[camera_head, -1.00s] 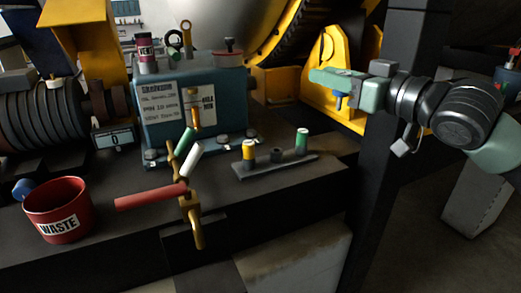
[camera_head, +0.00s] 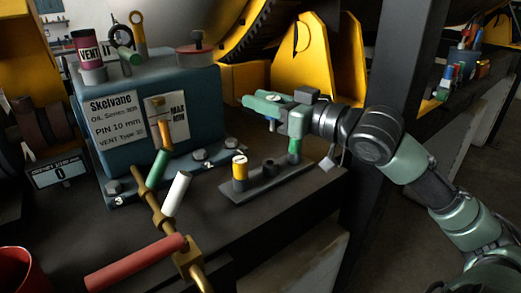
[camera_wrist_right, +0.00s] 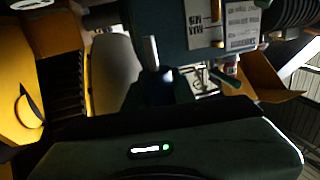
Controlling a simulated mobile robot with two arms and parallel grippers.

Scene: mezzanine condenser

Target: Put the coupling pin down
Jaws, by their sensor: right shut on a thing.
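My right gripper (camera_head: 262,106) is shut on a small pin, which I take to be the coupling pin (camera_head: 271,124). A short bluish piece of it shows below the fingers in the head view; the rest is hidden by the jaws. In the right wrist view a silver shaft (camera_wrist_right: 150,52) stands out from a dark blue part. The gripper is in the air beside the blue pump box and above the dark pin rack (camera_head: 262,186). The rack holds a yellow piece (camera_head: 239,173), a dark piece (camera_head: 270,168) and a green piece (camera_head: 295,150). My left gripper is not seen.
The blue box (camera_head: 160,90) with labels stands behind the rack. A dark post (camera_head: 400,60) stands at the right. The bench front is partly clear.

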